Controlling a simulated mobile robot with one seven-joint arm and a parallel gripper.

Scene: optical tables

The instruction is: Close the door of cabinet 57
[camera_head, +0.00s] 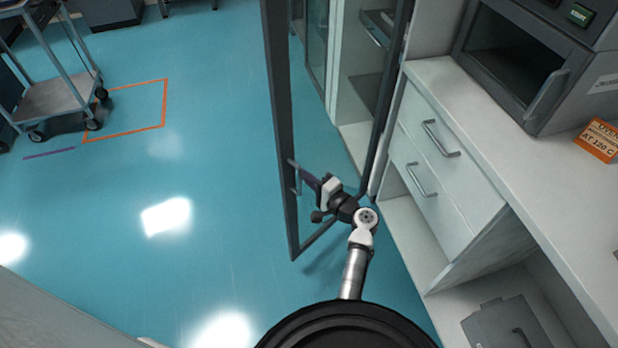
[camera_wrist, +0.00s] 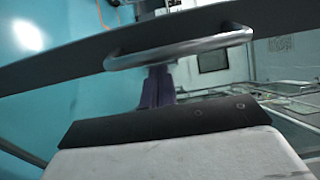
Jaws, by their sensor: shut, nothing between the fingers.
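A glass cabinet door with a dark frame (camera_head: 280,120) stands open, swung out over the floor. Its cabinet (camera_head: 350,45), with shelves inside, is behind it; I cannot read a number on it. The door's metal handle (camera_head: 297,178) is on the outer upright of the frame. My gripper (camera_head: 308,177) is at the handle, seen through or beside the glass. In the wrist view the bar handle (camera_wrist: 180,50) crosses just beyond my purple fingers (camera_wrist: 157,88), which are shut and hold nothing. I cannot tell whether they touch the handle or frame.
A white drawer unit (camera_head: 440,150) with a counter stands right of the door, carrying a grey oven-like device (camera_head: 530,60) and an orange sign (camera_head: 598,140). A grey box (camera_head: 505,325) sits low at right. Blue floor (camera_head: 190,170) is clear at left; a cart (camera_head: 55,95) stands farther off.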

